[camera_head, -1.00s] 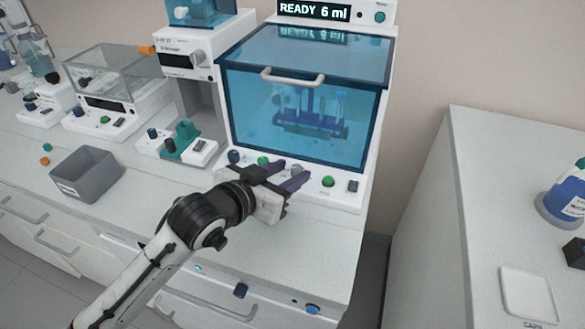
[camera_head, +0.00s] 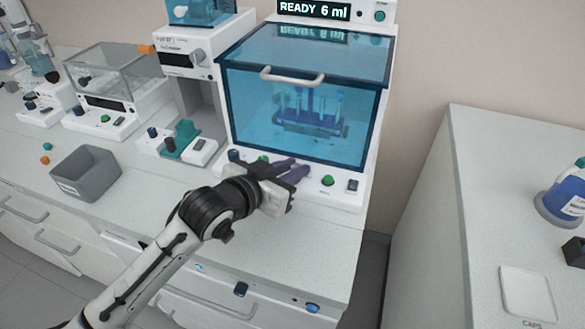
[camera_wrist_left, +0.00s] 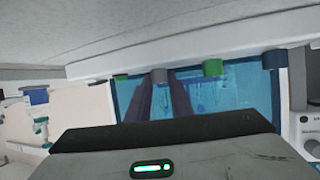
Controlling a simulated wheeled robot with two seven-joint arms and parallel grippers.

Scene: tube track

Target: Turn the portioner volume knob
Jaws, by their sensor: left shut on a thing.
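The portioner (camera_head: 300,42) is a white machine with a blue see-through hood. Its display (camera_head: 313,9) reads "READY 6 ml". My left gripper (camera_head: 293,168) is at its front panel, with the dark purple fingers reaching toward the panel controls. In the left wrist view a grey knob (camera_wrist_left: 160,76) sits between the tips of my left fingers (camera_wrist_left: 162,86), which are shut on it. In the head view the fingers hide this knob. My right gripper is not in view.
Beside the knob are a green button (camera_head: 328,180) and a dark switch (camera_head: 352,185). A dark blue knob (camera_head: 233,155) is left of the gripper. A grey bin (camera_head: 88,180) stands on the counter to the left. The counter in front is clear.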

